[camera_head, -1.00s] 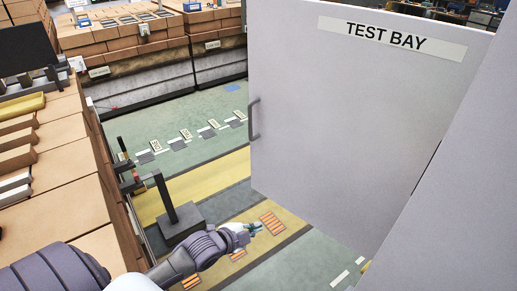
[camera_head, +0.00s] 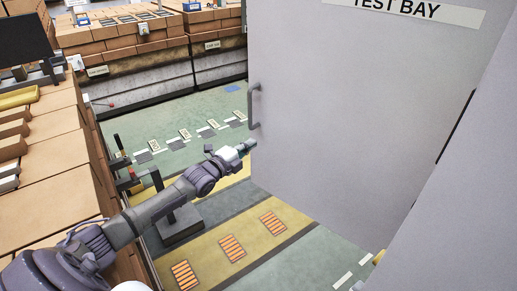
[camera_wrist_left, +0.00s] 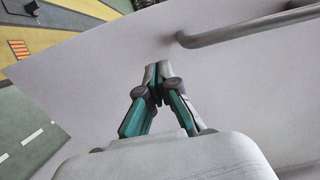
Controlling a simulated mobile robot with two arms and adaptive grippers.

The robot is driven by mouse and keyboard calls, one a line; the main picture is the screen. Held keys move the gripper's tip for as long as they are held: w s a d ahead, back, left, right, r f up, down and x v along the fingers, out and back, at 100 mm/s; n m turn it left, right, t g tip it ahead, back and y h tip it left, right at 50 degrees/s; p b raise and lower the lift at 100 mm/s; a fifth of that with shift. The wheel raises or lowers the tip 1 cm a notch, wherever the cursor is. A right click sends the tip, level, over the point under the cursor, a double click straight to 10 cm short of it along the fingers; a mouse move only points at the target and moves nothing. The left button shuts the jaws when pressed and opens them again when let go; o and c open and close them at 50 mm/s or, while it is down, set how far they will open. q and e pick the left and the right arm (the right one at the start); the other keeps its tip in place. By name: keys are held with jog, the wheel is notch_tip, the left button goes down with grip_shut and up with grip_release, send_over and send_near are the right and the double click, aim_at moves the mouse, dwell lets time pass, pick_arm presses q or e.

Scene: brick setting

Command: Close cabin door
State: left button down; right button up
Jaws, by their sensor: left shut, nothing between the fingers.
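The cabin door (camera_head: 350,130) is a large light-grey panel with a "TEST BAY" sign (camera_head: 405,10) at its top. It stands open, swung out from the cabin wall (camera_head: 460,220) at the right. Its grey bar handle (camera_head: 254,106) is on the door's left edge. My left gripper (camera_head: 248,146) is at that edge, a little below the handle. In the left wrist view my left gripper (camera_wrist_left: 157,70) is shut and empty in front of the door face (camera_wrist_left: 100,75), with the handle (camera_wrist_left: 250,28) above and to the right. I cannot tell whether the fingertips touch the door. My right gripper is not in view.
Brick-like block counters (camera_head: 60,150) run along the left. A dark post on a base (camera_head: 180,225) stands on the floor behind my left arm. The green floor (camera_head: 200,115) beyond has several small plates. Striped floor with orange grids (camera_head: 232,248) lies clear below the door.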

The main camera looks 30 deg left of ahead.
aim_at(264, 135)
pick_arm(q)
jog(key=w+b, duration=0.1)
jog(key=w, duration=0.1)
jog(key=w+b, duration=0.1)
jog(key=shift+w+d+f+b, duration=0.1)
jog(key=shift+w+d+b, duration=0.2)
jog(key=shift+w, duration=0.5)
jog(key=shift+r, duration=0.2)
